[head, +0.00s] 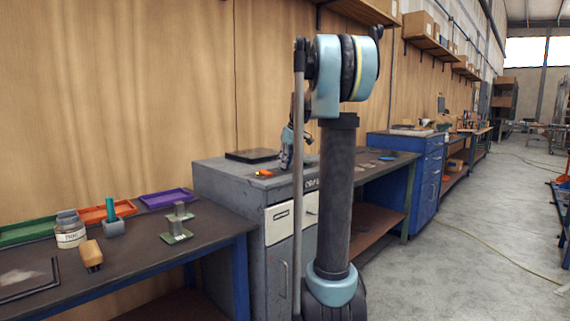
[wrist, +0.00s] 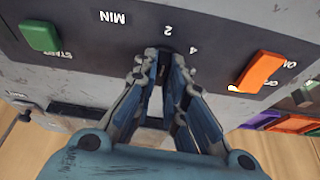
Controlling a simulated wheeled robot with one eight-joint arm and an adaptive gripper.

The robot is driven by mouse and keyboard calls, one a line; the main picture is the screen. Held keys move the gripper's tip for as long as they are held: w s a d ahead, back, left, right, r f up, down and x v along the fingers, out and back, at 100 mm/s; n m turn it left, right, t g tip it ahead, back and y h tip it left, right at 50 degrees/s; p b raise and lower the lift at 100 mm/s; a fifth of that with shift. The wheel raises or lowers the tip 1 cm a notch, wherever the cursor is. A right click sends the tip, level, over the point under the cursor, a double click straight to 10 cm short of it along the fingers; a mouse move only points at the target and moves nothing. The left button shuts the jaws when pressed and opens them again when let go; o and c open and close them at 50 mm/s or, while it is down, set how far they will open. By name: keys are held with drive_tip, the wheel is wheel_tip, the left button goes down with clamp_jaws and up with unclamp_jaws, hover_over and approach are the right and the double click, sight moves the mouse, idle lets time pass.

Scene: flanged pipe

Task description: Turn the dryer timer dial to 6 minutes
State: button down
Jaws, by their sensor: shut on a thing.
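The dryer is a grey cabinet (head: 225,185) in the middle of the head view. Its dark control panel (wrist: 230,28) appears upside down in the wrist view, with MIN, 2 and 4 printed around the timer dial (wrist: 165,66). My gripper (wrist: 164,60) is shut on the dial, its blue-grey fingers on either side. Only a dark sliver of the dial shows between them. The 6 mark and the dial's pointer cannot be made out. In the head view my gripper (head: 287,163) is low over the cabinet top, partly behind my arm.
On the panel, a green START button (wrist: 40,37) is at left and an orange ON/OFF switch (wrist: 260,72) at right. A workbench (head: 150,255) at left holds coloured trays, a jar (head: 70,232) and small parts. Another bench continues right of the dryer.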

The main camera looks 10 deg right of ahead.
drive_tip(key=m, duration=0.2)
drive_tip(key=m+h, duration=0.1)
drive_tip(key=m, duration=0.1)
drive_tip(key=m+h, duration=0.1)
drive_tip(key=m, duration=0.1)
drive_tip(key=shift+a+t, duration=0.25)
drive_tip(key=shift+t, duration=0.05)
drive_tip(key=m+h, duration=0.1)
drive_tip(key=m, duration=0.2)
drive_tip(key=m+h, duration=0.2)
drive_tip(key=m, duration=0.2)
drive_tip(key=shift+a+g, duration=0.15)
drive_tip(key=shift+g, duration=0.25)
drive_tip(key=m, duration=0.2)
drive_tip(key=m+g+h, duration=0.1)
drive_tip(key=m, duration=0.2)
drive_tip(key=shift+w+a+f+g, duration=0.1)
drive_tip(key=shift+w+g, duration=0.05)
drive_tip(key=shift+g, duration=0.15)
drive_tip(key=shift+m+g+h, duration=0.4)
drive_tip(key=shift+m+g, duration=0.4)
drive_tip(key=shift+m, duration=1.6)
drive_tip(key=c, duration=1.6)
unclamp_jaws()
drive_tip(key=shift+w, duration=0.15)
drive_tip(key=shift+c, duration=0.2)
